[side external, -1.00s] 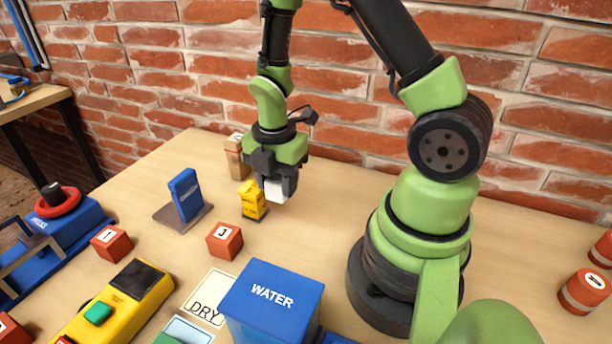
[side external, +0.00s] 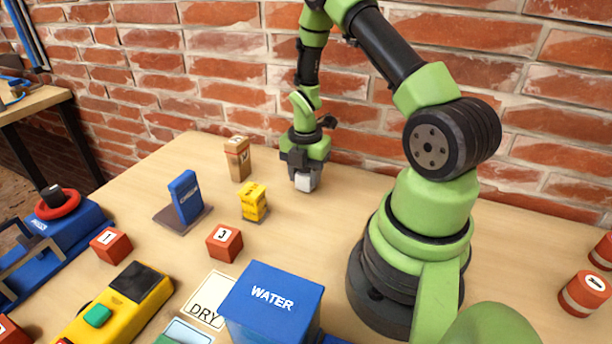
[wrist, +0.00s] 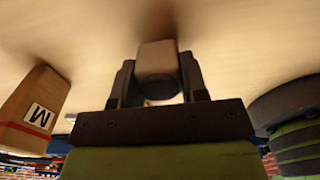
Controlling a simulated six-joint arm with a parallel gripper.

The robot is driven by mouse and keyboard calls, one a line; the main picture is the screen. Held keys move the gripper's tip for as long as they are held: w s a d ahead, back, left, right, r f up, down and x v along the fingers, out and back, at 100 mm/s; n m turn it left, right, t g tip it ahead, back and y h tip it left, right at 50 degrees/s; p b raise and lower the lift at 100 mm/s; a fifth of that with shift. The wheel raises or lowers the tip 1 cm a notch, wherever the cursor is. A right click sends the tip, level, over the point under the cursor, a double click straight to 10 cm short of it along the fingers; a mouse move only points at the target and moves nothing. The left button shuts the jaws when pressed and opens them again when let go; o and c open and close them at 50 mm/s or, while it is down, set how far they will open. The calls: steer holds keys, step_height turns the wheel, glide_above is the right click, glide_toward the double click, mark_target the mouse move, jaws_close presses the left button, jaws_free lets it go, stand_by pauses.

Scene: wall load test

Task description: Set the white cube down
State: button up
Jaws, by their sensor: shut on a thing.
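The white cube (side external: 305,182) is between the fingers of my gripper (side external: 303,176), towards the back of the wooden table (side external: 350,195). My gripper points down and is shut on the cube. In the wrist view the cube (wrist: 158,62) sits between the two dark fingers (wrist: 157,85), with pale wood beyond it and a soft shadow near it. I cannot tell whether the cube touches the table or is slightly above it.
A wooden block (side external: 238,160) marked M in the wrist view (wrist: 38,112) and a yellow block (side external: 254,202) stand left of my gripper. A blue upright piece (side external: 185,196), red cube (side external: 224,243) and blue WATER box (side external: 272,295) are nearer. A brick wall (side external: 380,110) rises behind.

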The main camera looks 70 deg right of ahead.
steer(key=shift+d+f, duration=0.2)
steer(key=shift+f, duration=0.25)
steer(key=o, duration=0.9)
steer(key=shift+f, duration=0.1)
steer(key=shift+o, duration=0.2)
